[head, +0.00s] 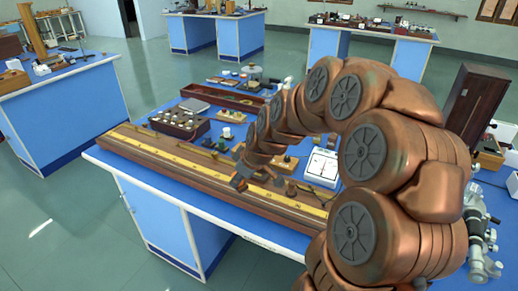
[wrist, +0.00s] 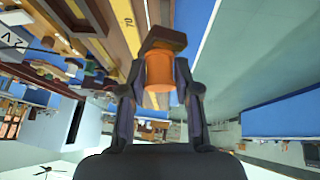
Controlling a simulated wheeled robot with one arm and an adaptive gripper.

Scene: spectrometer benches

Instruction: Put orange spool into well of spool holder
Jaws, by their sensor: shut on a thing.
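My gripper (wrist: 160,80) is shut on the orange spool (wrist: 158,72) in the wrist view, one finger on each side of it. A dark brown block-like piece (wrist: 163,39) sits against the spool's far end; I cannot tell whether it is part of the spool. In the head view my gripper (head: 241,180) is low over the long wooden rail with a yellow scale (head: 165,153), at the front of the blue bench. The spool is not clear there. I cannot surely single out the spool holder among the small items behind the rail.
A dark box with several pale knobs (head: 180,123) stands behind the rail. A white dial meter (head: 322,167) is right of my gripper, partly close to my arm. A long brown tray (head: 222,97) lies farther back. Open floor (head: 60,220) is left of the bench.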

